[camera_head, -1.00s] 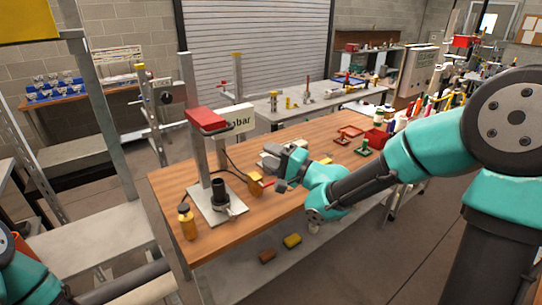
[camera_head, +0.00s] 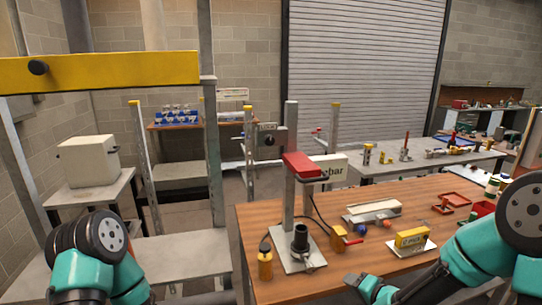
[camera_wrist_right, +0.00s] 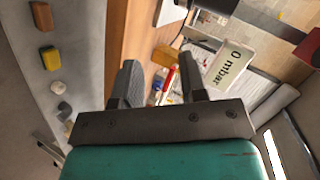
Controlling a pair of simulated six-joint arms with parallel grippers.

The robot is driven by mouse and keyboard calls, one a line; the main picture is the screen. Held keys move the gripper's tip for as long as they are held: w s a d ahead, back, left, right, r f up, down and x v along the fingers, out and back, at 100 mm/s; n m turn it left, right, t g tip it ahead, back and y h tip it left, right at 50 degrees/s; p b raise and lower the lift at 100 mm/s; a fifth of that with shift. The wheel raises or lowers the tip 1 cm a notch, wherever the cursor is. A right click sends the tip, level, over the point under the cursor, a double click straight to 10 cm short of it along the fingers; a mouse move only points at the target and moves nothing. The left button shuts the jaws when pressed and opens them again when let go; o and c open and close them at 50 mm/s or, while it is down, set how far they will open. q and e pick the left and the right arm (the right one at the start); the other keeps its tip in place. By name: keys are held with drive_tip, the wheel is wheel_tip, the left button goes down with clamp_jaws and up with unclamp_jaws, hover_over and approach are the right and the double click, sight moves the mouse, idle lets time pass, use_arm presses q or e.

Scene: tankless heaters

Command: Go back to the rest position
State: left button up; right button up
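My right gripper (camera_head: 358,280) is at the front edge of the wooden workbench (camera_head: 275,215) in the head view. In the right wrist view its two fingers (camera_wrist_right: 160,85) stand apart with nothing between them, so it is open and empty. My left arm shows at the lower left of the head view, but its gripper is out of the picture.
A yellow beam (camera_head: 110,72) crosses the upper left.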

drive_tip(key=s+a+f+n+g+h, duration=0.1)
drive_tip(key=s+f+n+g, duration=0.2)
drive_tip(key=s+f, duration=0.7)
drive_tip(key=s+a+f+n+g+h, duration=0.1)
drive_tip(key=s+f+n+g, duration=0.2)
drive_tip(key=s+f+g, duration=0.4)
drive_tip(key=s+f, duration=0.3)
drive_tip(key=f, duration=0.5)
drive_tip(key=shift+s+g, duration=0.3)
drive_tip(key=shift+s, duration=0.05)
drive_tip(key=shift+a, duration=0.1)
idle(1.1)
